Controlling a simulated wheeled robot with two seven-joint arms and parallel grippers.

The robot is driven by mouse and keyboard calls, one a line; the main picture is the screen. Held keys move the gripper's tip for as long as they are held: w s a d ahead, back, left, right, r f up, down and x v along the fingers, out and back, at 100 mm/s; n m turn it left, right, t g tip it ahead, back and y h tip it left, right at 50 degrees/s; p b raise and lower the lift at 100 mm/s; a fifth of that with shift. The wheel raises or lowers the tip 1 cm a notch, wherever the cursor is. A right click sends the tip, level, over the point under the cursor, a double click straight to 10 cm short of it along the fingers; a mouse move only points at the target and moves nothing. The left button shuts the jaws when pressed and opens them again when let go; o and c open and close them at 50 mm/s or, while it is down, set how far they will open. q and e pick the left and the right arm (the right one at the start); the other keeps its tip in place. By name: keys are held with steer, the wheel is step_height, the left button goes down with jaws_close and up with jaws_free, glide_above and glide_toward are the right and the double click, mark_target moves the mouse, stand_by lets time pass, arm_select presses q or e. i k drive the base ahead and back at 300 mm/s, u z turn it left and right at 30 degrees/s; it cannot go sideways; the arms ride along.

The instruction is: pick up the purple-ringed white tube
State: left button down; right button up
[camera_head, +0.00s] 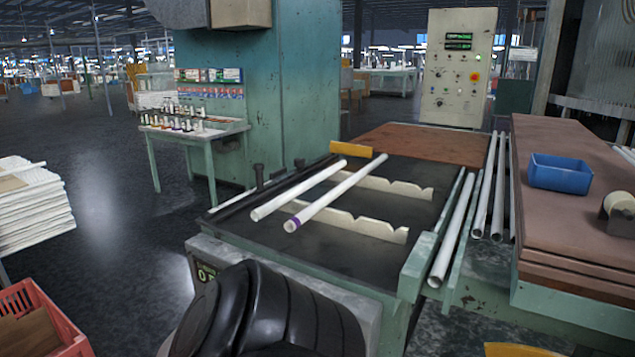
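The purple-ringed white tube (338,190) lies slanted across the notched cream supports (340,219) on the dark bed of the green machine (270,245). Its purple ring is at the near end, and its far end points back and to the right. A second white tube (298,190) lies beside it on the left, roughly parallel, with no coloured ring that I can see. A gap shows between the two tubes. Neither of my grippers is in view.
More white tubes (453,230) lie in a channel and beside it at the right. A blue bin (560,174) stands on the brown-topped table (560,270). A large black rounded shape (265,310) covers the near front edge. A red crate (40,320) is at lower left.

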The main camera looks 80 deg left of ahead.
mark_target(292, 224)
steer(key=u, duration=2.7)
